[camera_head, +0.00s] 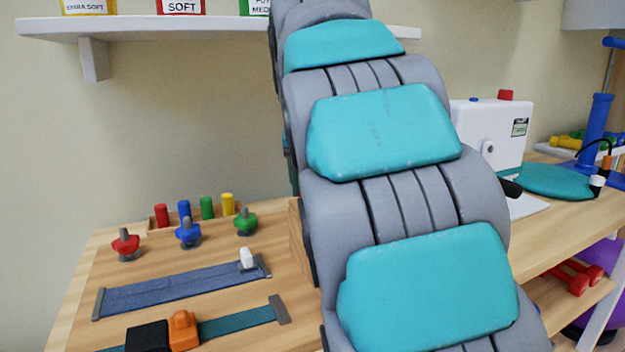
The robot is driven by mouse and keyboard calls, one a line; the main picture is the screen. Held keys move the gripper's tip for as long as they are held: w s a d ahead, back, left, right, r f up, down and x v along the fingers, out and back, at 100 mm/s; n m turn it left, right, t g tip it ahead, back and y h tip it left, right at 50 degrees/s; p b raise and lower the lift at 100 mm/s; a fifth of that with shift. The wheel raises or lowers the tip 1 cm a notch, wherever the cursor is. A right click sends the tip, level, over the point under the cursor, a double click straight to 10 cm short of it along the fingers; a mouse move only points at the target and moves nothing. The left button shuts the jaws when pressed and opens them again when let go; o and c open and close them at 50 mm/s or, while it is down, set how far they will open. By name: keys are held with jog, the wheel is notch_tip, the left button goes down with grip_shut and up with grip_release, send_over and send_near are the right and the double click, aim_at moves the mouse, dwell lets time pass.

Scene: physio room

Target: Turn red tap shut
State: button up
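The red tap (126,242) is a lobed red knob around a grey stem. It stands on the wooden board at the left, in front of the red peg. A similar blue tap (188,231) and green tap (245,222) stand to its right. I cannot tell from this view how far the red tap is turned. My gripper is not in view. My grey and teal arm fills the middle of the picture, apart from the red tap in the image, and hides part of the bench.
Red, blue, green and yellow pegs (207,208) stand behind the taps. A blue strap (180,287) and a teal strap with an orange clip (183,327) lie in front. A white shelf (190,27) overhangs. A white box (487,130) and teal disc (550,181) are at right.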

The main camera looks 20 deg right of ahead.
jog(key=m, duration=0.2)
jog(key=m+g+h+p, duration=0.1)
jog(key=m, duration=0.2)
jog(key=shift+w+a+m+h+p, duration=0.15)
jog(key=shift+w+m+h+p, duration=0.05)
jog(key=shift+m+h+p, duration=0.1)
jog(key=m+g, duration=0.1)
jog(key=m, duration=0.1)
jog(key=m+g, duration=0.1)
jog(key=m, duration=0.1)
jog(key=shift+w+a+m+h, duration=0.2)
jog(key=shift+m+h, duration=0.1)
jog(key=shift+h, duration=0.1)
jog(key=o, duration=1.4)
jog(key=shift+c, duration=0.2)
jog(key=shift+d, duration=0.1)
